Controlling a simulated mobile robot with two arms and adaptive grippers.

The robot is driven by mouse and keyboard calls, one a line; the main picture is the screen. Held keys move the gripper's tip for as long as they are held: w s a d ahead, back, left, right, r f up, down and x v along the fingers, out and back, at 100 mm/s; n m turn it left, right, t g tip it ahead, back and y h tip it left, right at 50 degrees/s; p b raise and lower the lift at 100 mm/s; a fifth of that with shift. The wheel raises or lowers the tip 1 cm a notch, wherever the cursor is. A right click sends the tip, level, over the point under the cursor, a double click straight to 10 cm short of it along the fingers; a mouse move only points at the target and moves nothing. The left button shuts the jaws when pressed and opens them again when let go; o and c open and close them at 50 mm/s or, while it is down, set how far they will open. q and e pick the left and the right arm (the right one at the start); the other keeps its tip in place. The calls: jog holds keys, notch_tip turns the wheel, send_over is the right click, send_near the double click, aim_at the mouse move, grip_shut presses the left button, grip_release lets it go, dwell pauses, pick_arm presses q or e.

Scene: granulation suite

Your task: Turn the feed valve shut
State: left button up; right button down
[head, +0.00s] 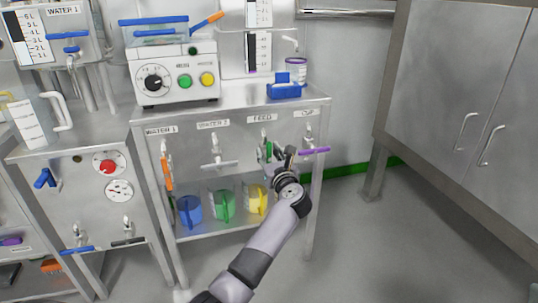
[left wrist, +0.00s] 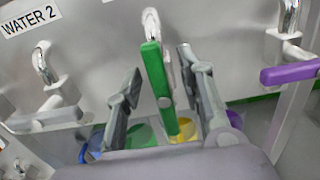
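The feed valve's green handle (left wrist: 160,90) hangs down, near vertical, from its metal tap (left wrist: 152,24) in the left wrist view. In the head view the green handle (head: 268,150) shows below the FEED label (head: 262,118), partly hidden by my gripper. My left gripper (head: 279,153) is at the handle. In the left wrist view its two fingers (left wrist: 158,78) stand apart, one on each side of the handle, with visible gaps. The gripper is open and holds nothing. My right gripper is not in view.
Right of the feed tap is a tap with a level purple handle (left wrist: 290,72). Left is the WATER 2 tap with a level grey handle (left wrist: 45,118). Blue (head: 190,211), green (head: 222,206) and yellow (head: 257,200) jugs stand on the shelf below. Floor at right is clear.

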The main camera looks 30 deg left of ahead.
pick_arm(q)
grip_shut()
dwell(0.3)
dwell(0.3)
